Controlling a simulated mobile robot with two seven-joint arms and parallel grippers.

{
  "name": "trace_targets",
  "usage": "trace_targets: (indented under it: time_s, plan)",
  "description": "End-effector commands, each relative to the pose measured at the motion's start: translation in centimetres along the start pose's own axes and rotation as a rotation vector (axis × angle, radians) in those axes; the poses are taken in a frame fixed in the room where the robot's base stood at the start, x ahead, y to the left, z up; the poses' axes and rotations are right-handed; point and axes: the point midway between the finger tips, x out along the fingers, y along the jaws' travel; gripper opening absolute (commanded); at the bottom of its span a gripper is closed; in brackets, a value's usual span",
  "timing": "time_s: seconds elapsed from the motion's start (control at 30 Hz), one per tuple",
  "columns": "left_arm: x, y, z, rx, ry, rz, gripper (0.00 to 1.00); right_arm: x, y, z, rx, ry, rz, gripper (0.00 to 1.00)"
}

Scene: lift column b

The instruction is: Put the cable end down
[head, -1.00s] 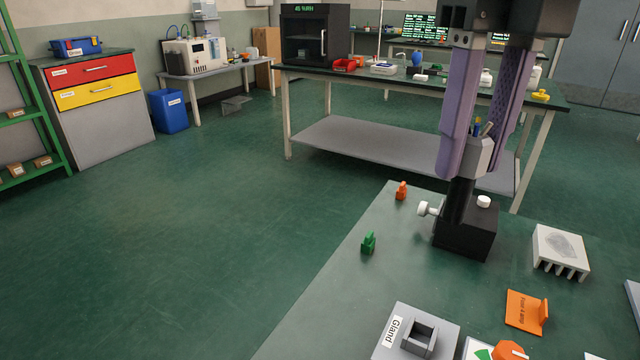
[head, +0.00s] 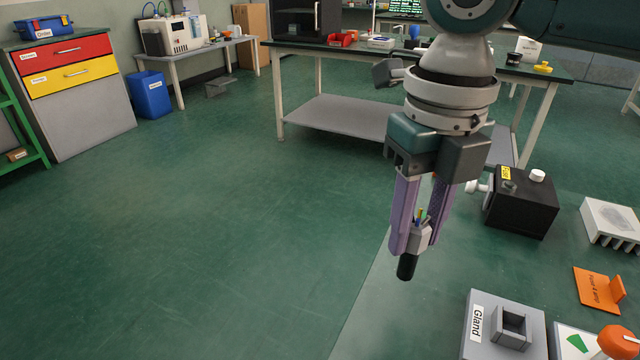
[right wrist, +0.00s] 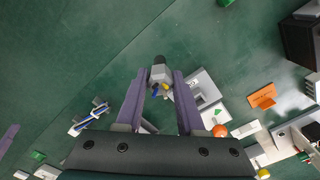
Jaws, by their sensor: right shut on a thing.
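The cable end (head: 420,238) is a grey hexagonal body with a black tip below and coloured wires on top. My right gripper (head: 414,230) is shut on it, with its purple fingers either side. The black tip points down, over the left edge of the green bench; I cannot tell its height above the top. In the right wrist view the cable end (right wrist: 160,75) shows between the fingertips. At that view's left edge is a purple bar, possibly a finger of my left gripper (right wrist: 8,136); its state does not show.
On the bench (head: 410,315) stand a black box (head: 520,212) with white knobs, a grey Gland block (head: 490,325), an orange bracket (head: 598,290) and a white finned block (head: 610,222). Bare bench lies left of the Gland block. Open floor is further left.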

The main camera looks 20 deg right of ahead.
Motion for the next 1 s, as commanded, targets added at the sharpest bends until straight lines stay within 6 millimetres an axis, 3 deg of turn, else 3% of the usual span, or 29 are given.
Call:
trace_targets:
  time_s: [0.27, 0.47, 0.83, 0.87, 1.0]
  plan:
    - [0.7, 0.2, 0.2, -0.006, 0.0, 0.005, 1.0, 2.6, 0.0, 0.0, -0.001, 0.001, 0.0, 0.0]
    - [1.4, 0.2, 0.4, -0.008, 0.001, 0.006, 1.0, 5.7, 0.0, 0.0, 0.0, 0.001, 0.0, 0.0]
    - [1.4, 0.2, 0.4, -0.007, 0.001, 0.005, 1.0, 6.1, 0.0, 0.0, -0.001, -0.001, 0.0, 0.0]
    - [1.4, 0.2, 0.4, -0.006, 0.001, 0.004, 1.0, 6.1, 0.0, 0.0, -0.001, -0.001, -0.001, 0.38]
    - [1.4, 0.1, 0.4, -0.003, 0.0, 0.002, 1.0, 6.0, 0.0, 0.0, -0.001, -0.001, 0.0, 0.54]
